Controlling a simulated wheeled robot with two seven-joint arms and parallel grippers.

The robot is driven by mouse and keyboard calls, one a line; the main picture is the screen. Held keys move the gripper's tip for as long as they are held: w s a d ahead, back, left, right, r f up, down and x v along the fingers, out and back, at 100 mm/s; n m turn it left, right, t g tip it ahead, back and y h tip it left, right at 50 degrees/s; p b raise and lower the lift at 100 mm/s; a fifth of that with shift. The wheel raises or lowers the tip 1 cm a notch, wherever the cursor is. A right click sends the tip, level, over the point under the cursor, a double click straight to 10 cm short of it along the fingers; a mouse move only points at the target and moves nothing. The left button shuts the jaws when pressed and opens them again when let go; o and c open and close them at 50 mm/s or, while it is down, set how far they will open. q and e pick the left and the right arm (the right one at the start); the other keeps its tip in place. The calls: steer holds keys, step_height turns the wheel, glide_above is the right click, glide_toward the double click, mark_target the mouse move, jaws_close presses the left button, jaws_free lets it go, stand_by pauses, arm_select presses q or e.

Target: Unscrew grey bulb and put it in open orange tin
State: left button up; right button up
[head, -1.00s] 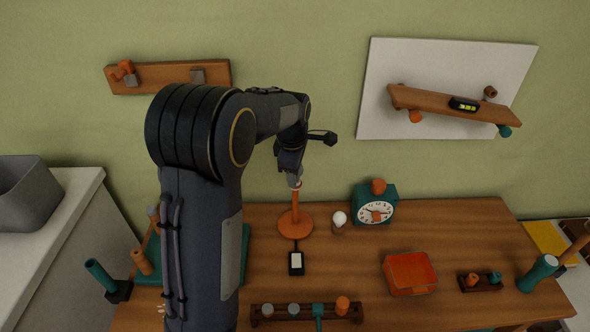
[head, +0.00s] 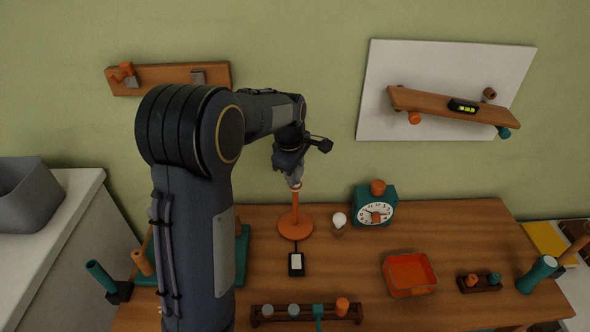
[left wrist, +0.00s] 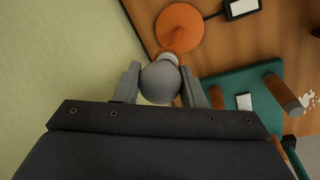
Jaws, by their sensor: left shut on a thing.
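The grey bulb (left wrist: 160,82) sits at the top of the orange lamp stand, between the fingers of my left gripper in the left wrist view (left wrist: 162,88). My left gripper (head: 295,182) is shut on the bulb, above the stand. The lamp stand (head: 295,224) stands upright on the table; its round base also shows in the left wrist view (left wrist: 180,24). In the head view my gripper hides most of the bulb. The open orange tin (head: 410,273) lies on the table to the right, and looks empty. My right gripper is not in view.
A white bulb (head: 339,221) stands right of the lamp, near a teal clock (head: 374,209). A black switch box (head: 296,263) lies before the lamp. A wooden rack (head: 306,312) with several pegs is at the front. Bare table lies between lamp and tin.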

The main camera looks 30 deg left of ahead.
arm_select(q)
steer(key=shift+r+n+p, duration=0.3)
steer(key=shift+n+p, duration=0.15)
steer(key=shift+n, duration=0.25)
steer(key=shift+f+n, duration=0.1)
steer(key=shift+n, duration=0.3)
steer(key=shift+f+n+y, duration=0.2)
steer(key=shift+n+y, duration=0.1)
steer(key=n+p, duration=0.2)
steer(key=shift+r+p, duration=0.25)
steer(key=shift+p, duration=0.15)
steer(key=shift+f+n+y, duration=0.1)
steer(key=shift+n+y, duration=0.2)
steer(key=shift+n, duration=0.2)
steer(key=shift+f, duration=0.15)
